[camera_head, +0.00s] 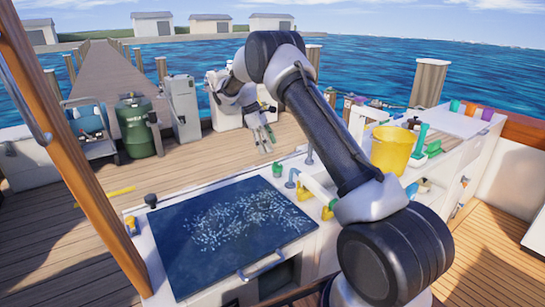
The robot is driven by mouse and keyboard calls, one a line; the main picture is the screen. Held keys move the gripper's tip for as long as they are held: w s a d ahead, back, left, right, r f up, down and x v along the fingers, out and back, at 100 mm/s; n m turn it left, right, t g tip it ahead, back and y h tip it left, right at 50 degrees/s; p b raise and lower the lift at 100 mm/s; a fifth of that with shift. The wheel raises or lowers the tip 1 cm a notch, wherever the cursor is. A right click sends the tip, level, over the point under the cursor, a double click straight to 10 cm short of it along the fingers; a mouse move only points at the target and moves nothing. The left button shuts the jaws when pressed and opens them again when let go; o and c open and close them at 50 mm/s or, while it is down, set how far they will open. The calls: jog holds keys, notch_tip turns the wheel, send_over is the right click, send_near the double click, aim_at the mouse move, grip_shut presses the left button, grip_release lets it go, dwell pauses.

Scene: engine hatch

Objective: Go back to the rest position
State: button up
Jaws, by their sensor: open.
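My arm rises from the lower right of the head view and bends over at the top. My gripper (263,137) hangs at its end, pointing down, above the far side of the white engine box. Its fingers look apart and nothing shows between them. The dark blue hatch lid (232,226) with pale speckles lies to the left of and nearer than my gripper, with a metal handle (261,266) on its near edge. My gripper is clear of the lid.
A yellow bucket (391,149) and a green tool (421,140) stand on the counter right of my arm. A wooden post (62,140) rises at left.

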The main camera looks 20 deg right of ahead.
jog(key=v, duration=0.2)
jog(key=shift+w+a+r, duration=0.1)
jog(key=shift+r, duration=0.15)
